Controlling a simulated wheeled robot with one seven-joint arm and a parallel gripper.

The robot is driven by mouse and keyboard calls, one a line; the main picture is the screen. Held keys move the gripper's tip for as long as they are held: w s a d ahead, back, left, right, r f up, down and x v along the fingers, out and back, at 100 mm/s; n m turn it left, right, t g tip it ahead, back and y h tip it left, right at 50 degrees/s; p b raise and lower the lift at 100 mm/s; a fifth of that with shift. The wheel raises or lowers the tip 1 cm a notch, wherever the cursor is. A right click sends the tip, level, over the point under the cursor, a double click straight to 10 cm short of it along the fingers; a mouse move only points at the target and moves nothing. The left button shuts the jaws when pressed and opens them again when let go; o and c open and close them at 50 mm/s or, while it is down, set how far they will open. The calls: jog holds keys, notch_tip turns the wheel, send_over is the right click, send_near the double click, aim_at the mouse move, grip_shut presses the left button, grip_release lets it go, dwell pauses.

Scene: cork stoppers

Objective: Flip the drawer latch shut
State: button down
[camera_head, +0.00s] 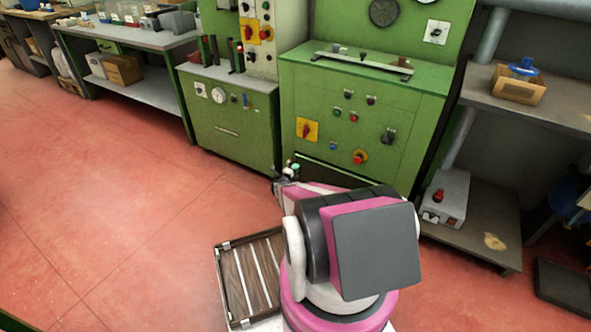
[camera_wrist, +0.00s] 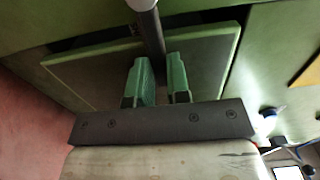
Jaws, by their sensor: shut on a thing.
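In the wrist view, my gripper (camera_wrist: 162,82) has its two green fingers on either side of a grey rod (camera_wrist: 151,35), shut on it. The rod has a pale rounded end at the top edge and runs down between the fingers. It may be the latch's handle; its lower part is hidden by the fingers. In the head view, my gripper (camera_head: 287,178) is low, by the lower front of the green control cabinet (camera_head: 385,125). My arm hides the latch area there.
A second green cabinet (camera_head: 235,125) stands to the left. A grey shelf unit (camera_head: 545,105) with a box (camera_head: 518,85) stands to the right, with a small switch box (camera_head: 445,197) lower down. Red floor (camera_head: 120,200) at the left is clear.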

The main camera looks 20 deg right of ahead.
jog(key=shift+f, duration=0.1)
dwell(0.3)
jog(key=c, duration=1.1)
grip_release()
jog(key=shift+a, duration=0.1)
